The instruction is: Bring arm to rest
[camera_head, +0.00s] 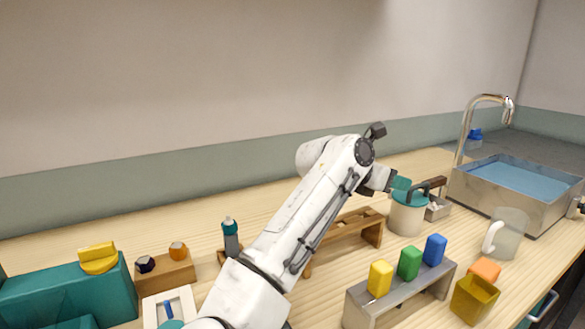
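My white arm (310,215) reaches from the bottom of the view up to a bent elbow, then down to the right. My gripper (428,188) is small and dark at its end, by the rim of a cream container (405,217) with a teal top. I cannot tell whether it touches the container or whether its fingers are apart. No glass rod can be made out.
A wooden rack (372,226) stands behind my arm. A grey stand (362,307) with yellow, green and blue blocks is in front. A clear jug (509,232) and a water-filled sink (480,182) are right. A teal box (60,292) is left.

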